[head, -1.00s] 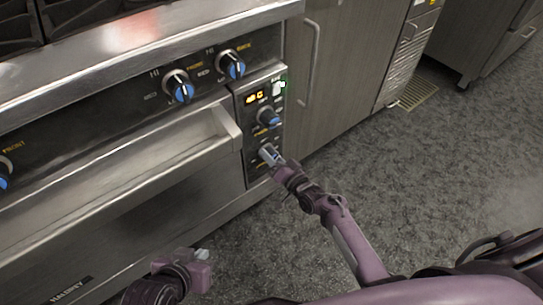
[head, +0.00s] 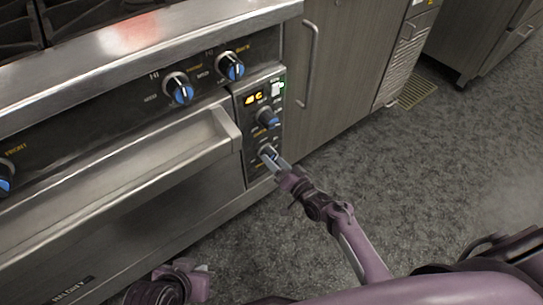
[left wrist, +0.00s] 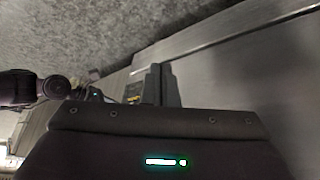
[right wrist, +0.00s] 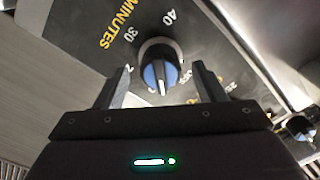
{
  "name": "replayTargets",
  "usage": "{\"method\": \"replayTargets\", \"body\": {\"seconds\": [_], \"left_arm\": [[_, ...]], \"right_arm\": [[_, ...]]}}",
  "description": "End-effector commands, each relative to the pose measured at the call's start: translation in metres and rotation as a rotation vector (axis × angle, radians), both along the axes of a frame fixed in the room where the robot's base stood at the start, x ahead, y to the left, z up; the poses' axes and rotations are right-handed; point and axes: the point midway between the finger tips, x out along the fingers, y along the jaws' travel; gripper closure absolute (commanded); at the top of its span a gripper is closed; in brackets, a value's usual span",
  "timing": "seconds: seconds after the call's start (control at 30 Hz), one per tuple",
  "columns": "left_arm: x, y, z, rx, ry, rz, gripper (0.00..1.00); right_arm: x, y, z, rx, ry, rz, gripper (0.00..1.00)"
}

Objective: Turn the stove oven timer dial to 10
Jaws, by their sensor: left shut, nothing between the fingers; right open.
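The timer dial (head: 268,153) is the lower knob on the oven's narrow control panel in the head view. In the right wrist view, the dial (right wrist: 160,62) has a dark rim, a blue face and a white pointer mark toward the picture's bottom. "MINUTES", 30 and 40 are printed around it; 10 is not legible. My right gripper (head: 281,168) is open in front of the dial. In the right wrist view its fingers stand apart, either side of the dial; contact cannot be told. My left gripper (left wrist: 162,85) is shut and empty, low beside the oven front.
Another blue-faced knob (head: 268,117) and a lit display (head: 253,98) are above the dial. Two larger stove knobs sit up and left. The oven door handle (head: 130,165) juts out left of the panel. A cabinet (head: 335,70) stands right; the floor in front is clear.

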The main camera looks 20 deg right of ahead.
Motion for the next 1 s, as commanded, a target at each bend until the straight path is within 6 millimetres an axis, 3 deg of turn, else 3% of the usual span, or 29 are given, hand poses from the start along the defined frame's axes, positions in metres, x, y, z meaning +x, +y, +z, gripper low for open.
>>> {"method": "replayTargets", "body": {"seconds": [0.1,0.3,0.67,0.87,1.0], "left_arm": [[0.0,0.007,0.005,0.022,0.028,0.011,1.0],[-0.002,0.014,0.004,0.044,0.062,0.022,1.0],[-0.003,0.016,0.003,0.048,0.068,0.025,1.0],[-0.002,0.016,0.003,0.048,0.067,0.025,1.0],[-0.002,0.016,0.003,0.047,0.068,0.024,1.0]], "right_arm": [[-0.022,-0.008,0.001,-0.001,0.003,-0.002,0.37],[-0.043,-0.016,0.001,0.0,0.001,-0.001,0.37],[-0.047,-0.017,0.0,-0.001,0.0,-0.001,0.37],[-0.059,-0.002,-0.007,-0.144,0.076,0.043,0.37],[-0.087,0.024,-0.015,-0.393,0.213,0.122,0.37]]}}
